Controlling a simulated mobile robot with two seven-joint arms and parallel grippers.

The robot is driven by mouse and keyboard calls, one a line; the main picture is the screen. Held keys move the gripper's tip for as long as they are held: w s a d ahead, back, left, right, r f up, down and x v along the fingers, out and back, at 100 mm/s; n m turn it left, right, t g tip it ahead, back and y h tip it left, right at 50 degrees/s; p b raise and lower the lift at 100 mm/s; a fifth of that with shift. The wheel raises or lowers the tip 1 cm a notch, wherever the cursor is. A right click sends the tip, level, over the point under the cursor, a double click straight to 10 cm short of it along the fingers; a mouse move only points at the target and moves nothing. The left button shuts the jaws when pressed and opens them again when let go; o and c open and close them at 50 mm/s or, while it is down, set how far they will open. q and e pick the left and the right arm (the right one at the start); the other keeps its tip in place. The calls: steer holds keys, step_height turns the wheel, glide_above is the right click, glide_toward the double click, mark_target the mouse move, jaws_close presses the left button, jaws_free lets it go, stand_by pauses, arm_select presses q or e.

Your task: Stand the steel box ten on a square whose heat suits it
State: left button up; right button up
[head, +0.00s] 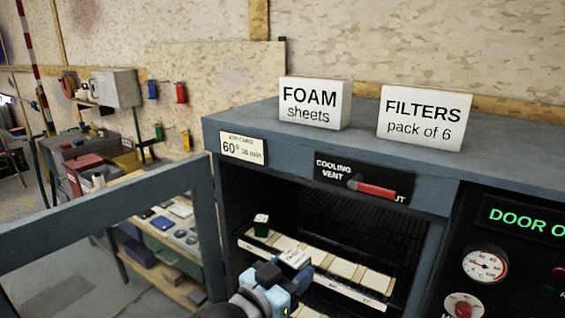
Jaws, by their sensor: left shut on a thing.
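My left gripper (284,270), with pale blue parts, reaches into the open oven (330,215) from below. It is shut on a small box with a white top (296,257), held at the front of the upper rack. Its number is too small to read, and the gripper hides its lower part. Cream squares (343,268) lie in a row along the rack's front; their heat markings are not legible. A dark green box with a white top (261,225) stands at the row's left end. My right gripper is not in view.
The oven door (110,215) stands open at the left. A red-handled cooling vent lever (372,188) sticks out above the opening. A card (243,148) reads 60° 30 min. Foam (314,103) and filters (424,117) boxes stand on top. A temperature gauge (485,264) is at the right.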

arm_select(q)
steer(key=a+f+n+t+y, duration=0.2)
steer(key=a+n+y, duration=0.15)
steer(key=a, duration=0.55)
steer(key=s+a+f+n+t+y, duration=0.1)
steer(key=a+n+y, duration=0.1)
steer(key=a+y, duration=0.5)
steer(key=a+f+n+t+y, duration=0.2)
steer(key=a+n, duration=0.1)
steer(key=a, duration=0.8)
steer(key=w+d+r+m+g+h+b, duration=0.1)
steer(key=d+r+m+h, duration=0.4)
steer(key=d+r+h, duration=0.3)
steer(key=w+d+r+m+h, duration=0.2)
steer(key=d+r+m+h, duration=0.35)
steer(key=r, duration=0.45)
steer(key=s+d+r+m+g+h, duration=0.2)
steer(key=s+d+r+m+g, duration=0.3)
steer(key=m+g, duration=0.3)
steer(key=s+d+r+m+g+h+b, duration=0.1)
steer(key=s+d+r+m+g+h, duration=0.1)
steer(key=s+d+r+m+g, duration=0.3)
steer(key=shift+s+r+m+g+h+b, duration=0.35)
steer(key=shift+s+r+m+g, duration=0.75)
steer(key=shift+m+g, duration=1.5)
steer(key=shift+s+f+m+t, duration=0.2)
steer(key=shift+f+m+t, duration=0.1)
steer(key=shift+m+t, duration=0.15)
